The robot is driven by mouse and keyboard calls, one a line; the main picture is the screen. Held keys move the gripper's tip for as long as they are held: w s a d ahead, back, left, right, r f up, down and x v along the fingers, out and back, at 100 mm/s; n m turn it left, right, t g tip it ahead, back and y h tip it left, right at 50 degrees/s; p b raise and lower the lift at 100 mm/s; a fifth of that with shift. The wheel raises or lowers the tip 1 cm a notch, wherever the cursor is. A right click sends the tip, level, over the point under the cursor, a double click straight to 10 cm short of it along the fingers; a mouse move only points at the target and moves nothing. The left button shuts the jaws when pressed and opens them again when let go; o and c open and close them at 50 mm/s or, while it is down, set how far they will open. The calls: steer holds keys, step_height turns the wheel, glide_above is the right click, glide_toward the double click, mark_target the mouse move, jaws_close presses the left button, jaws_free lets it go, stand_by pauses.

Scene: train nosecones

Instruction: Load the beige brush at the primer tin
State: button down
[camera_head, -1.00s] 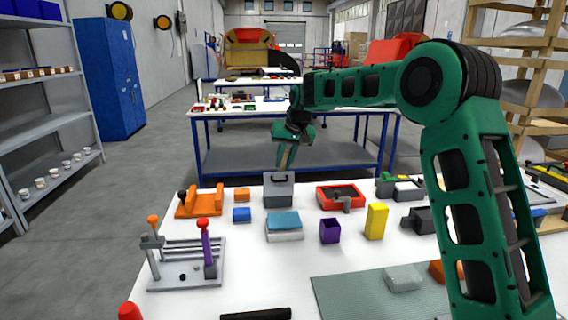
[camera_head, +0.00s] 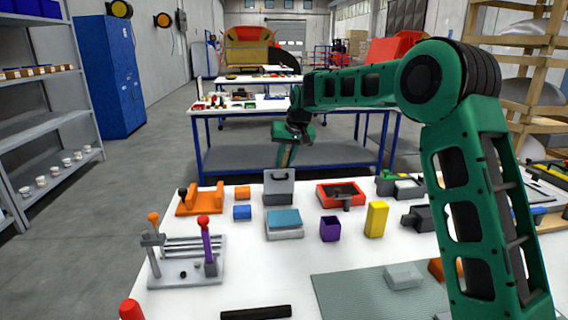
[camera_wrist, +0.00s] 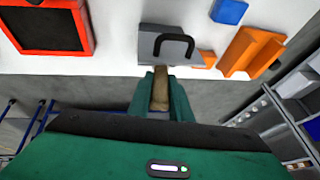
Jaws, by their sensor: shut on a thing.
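My gripper (camera_head: 286,155) is shut on the beige brush (camera_wrist: 160,88). The brush shows as a short tan piece between the green fingers in the wrist view; its far end is hard to make out. In the head view my gripper hangs at the table's back edge, just above and behind a grey box with a dark handle (camera_head: 279,188). That grey box (camera_wrist: 170,48) lies just past the brush end in the wrist view. It may be the primer tin, but no label shows. I cannot tell whether brush and box touch.
An orange holder (camera_head: 201,199), a blue block (camera_head: 242,213) and a red tray (camera_head: 341,194) stand near the grey box. A purple cup (camera_head: 330,229) and a yellow block (camera_head: 376,220) are nearer. The white table (camera_head: 190,303) has bare room at its front left.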

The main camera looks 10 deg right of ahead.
steer(key=shift+r, duration=3.5)
